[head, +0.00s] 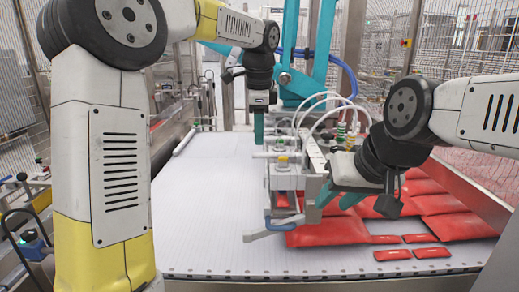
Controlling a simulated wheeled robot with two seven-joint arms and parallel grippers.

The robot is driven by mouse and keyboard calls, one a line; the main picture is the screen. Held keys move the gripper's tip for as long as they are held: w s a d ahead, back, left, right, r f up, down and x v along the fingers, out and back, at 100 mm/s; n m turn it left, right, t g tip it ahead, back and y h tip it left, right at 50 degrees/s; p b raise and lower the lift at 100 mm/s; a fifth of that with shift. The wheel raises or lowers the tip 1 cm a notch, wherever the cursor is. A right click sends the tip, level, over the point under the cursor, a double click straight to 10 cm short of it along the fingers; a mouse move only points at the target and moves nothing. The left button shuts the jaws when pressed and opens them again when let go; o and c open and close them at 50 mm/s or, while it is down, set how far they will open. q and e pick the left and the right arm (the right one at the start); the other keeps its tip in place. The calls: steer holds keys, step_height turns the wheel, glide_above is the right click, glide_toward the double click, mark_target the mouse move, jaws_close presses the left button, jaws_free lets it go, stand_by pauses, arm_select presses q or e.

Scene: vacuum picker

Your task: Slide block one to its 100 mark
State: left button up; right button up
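The vacuum picker's metal head (288,178) hangs over the white conveyor (210,200) in the middle of the head view. It carries clamp blocks, one with a yellow knob (282,161), and a rail (312,150). Which block is block one and the scale marks are too small to tell. My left gripper (258,130) points down at the picker's far left side; its teal fingers overlap edge-on, so their gap is hidden. My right gripper (340,197) is at the picker's right side, its two teal fingertips apart. Whether either gripper touches a block is unclear.
Red pouches (328,232) lie on the conveyor under and right of the picker, with small red packs (432,253) near the front. White hoses (325,98) and a blue hose (345,72) arch above the picker. The conveyor's left half is clear. Mesh fencing stands behind.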

mark_target(259, 154)
arm_select(q)
steer(key=f, duration=0.4)
steer(key=w+f, duration=0.1)
steer(key=f, duration=0.1)
jaws_close()
steer(key=shift+r, duration=0.1)
stand_by(1.2)
